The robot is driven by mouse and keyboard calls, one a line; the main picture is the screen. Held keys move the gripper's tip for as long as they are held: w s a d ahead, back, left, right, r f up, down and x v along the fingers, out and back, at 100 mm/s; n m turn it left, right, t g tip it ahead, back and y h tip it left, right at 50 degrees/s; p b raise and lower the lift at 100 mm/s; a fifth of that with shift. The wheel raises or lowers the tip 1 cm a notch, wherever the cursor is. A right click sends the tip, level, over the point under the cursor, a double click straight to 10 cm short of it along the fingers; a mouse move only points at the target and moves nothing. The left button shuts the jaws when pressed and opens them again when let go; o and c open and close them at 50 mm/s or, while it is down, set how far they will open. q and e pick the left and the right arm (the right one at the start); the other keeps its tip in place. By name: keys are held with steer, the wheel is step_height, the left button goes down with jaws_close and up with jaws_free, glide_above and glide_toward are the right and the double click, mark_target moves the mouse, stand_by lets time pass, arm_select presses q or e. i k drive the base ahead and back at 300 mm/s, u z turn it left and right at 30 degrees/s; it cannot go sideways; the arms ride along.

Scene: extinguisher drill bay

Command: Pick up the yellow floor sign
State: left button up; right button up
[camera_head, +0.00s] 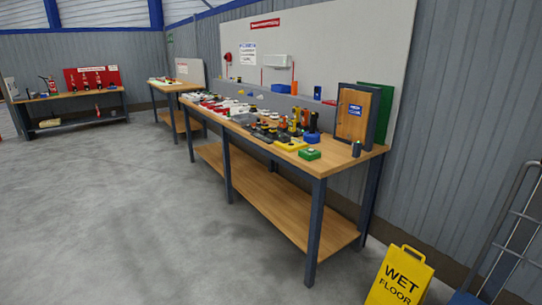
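The yellow floor sign (400,277) stands on the floor at the bottom right of the head view, its lower part cut off by the picture's edge. It has a handle loop at the top and black lettering that reads "WET FLOOR". It is to the right of the long workbench's near leg. Neither of my grippers shows in this view, so nothing tells how they stand to the sign.
A blue-based hand trolley (512,235) stands close right of the sign. Further benches (67,97) are at the back. The grey floor (130,220) at left is clear.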

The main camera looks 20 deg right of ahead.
mark_target(401, 279)
steer(key=z, duration=1.1)
steer(key=i, duration=1)
steer(key=z, duration=1.3)
steer(key=i, duration=0.5)
steer(key=z, duration=0.15)
